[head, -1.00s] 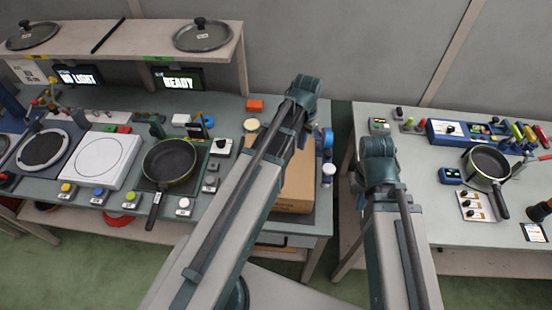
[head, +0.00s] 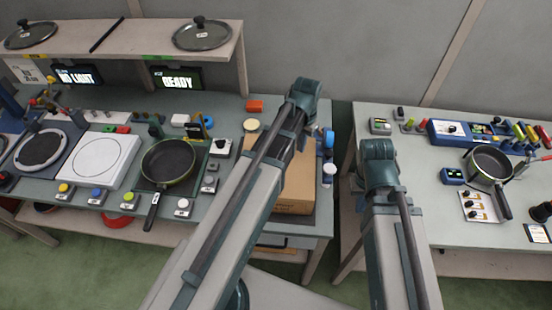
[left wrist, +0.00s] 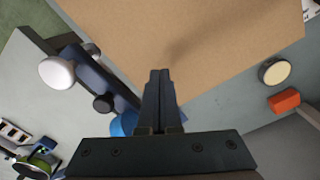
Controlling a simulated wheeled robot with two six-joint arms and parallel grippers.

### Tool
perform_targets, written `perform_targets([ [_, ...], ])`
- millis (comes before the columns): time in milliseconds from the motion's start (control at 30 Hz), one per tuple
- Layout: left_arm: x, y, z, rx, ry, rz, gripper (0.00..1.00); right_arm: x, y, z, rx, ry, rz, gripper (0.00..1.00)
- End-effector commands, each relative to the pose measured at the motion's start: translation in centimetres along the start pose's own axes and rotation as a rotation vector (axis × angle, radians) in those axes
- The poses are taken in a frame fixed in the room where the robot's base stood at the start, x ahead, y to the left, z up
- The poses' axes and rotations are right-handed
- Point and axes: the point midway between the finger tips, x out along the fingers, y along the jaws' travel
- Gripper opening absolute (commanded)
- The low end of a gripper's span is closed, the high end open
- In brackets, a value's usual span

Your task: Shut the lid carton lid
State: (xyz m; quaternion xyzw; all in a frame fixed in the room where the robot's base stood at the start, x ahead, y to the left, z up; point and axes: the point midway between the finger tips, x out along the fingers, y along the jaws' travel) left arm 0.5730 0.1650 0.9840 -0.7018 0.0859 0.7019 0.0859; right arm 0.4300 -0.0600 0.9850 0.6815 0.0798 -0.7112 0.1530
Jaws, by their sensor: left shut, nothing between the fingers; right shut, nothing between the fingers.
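The brown carton (head: 298,190) stands on the left table's right end, partly hidden behind my left arm in the head view. In the left wrist view its flat cardboard top (left wrist: 190,35) fills the upper part, with a soft shadow on it. I cannot tell whether the lid sits flush, since its edges are mostly out of view or hidden. My left gripper (left wrist: 160,72) is shut and empty, its fingertips appearing over or close to the cardboard; contact is unclear. My right gripper is out of view.
A blue-and-white device (head: 328,150) stands right of the carton. An orange block (head: 255,105) and a round cream-topped item (head: 251,125) lie behind-left. A frying pan (head: 168,163) sits further left. A gap separates this table from the right table (head: 440,225).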

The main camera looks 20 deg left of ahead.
Motion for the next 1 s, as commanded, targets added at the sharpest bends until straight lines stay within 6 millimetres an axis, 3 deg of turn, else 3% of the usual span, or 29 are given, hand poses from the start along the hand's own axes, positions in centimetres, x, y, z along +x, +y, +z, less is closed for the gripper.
perform_targets([
  [633,0.1,0.0,0.0,0.000,0.000,0.000,0.00,0.1,0.0,0.0,0.000,0.000,0.000,0.00],
  [1000,-3.1,0.0,0.0,0.000,0.000,0.000,0.00,-3.1,0.3,0.2,-0.001,0.000,0.000,0.00],
])
